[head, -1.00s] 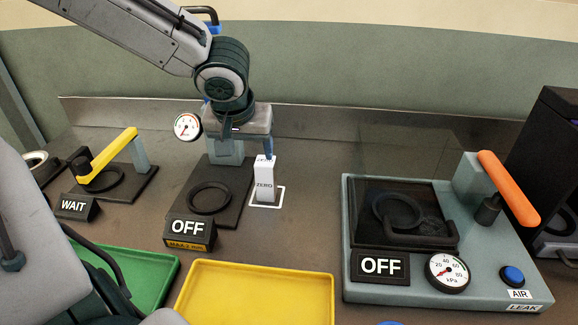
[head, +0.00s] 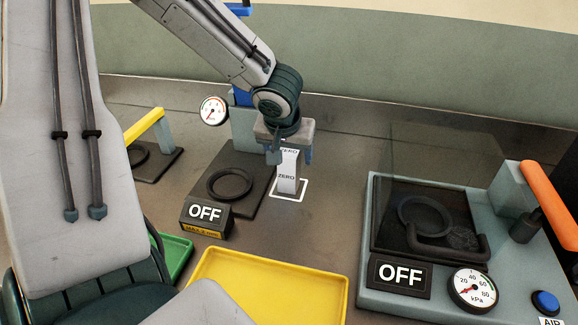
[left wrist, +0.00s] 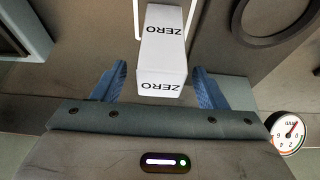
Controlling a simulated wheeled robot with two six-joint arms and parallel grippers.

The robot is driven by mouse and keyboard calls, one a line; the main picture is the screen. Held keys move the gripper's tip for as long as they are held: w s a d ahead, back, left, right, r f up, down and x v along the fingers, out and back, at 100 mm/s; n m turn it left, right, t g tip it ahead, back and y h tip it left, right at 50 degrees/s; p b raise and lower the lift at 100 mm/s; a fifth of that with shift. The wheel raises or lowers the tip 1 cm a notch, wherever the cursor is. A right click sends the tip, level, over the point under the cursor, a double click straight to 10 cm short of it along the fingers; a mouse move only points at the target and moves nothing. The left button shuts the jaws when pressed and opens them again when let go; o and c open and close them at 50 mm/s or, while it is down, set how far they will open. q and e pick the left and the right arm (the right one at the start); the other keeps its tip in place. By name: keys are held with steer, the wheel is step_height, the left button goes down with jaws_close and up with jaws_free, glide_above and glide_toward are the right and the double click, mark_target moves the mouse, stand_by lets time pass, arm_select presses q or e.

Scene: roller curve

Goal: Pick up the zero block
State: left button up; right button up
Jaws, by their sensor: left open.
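The zero block (head: 287,180) is a tall white block marked ZERO, standing upright within a white outline on the bench. My left gripper (head: 289,156) is over its top, pointing down and open. In the left wrist view the block (left wrist: 163,45) shows its lettered top and one side. The two blue fingers (left wrist: 160,85) are on either side of the block's top, with a gap visible at each side. My right gripper is not in view.
A dark fixture with a ring (head: 230,183) and an OFF sign (head: 206,214) stands left of the block, beside a gauge (head: 213,110). A grey leak tester (head: 400,300) with an orange lever (head: 551,203) is at right. A yellow tray (head: 265,262) lies in front.

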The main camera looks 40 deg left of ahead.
arm_select(q)
steer(key=shift+x, duration=1)
steer(key=shift+w, duration=0.1)
steer(key=shift+r, duration=0.1)
steer(key=c, duration=1.4)
jaws_close()
steer(key=shift+r, duration=0.1)
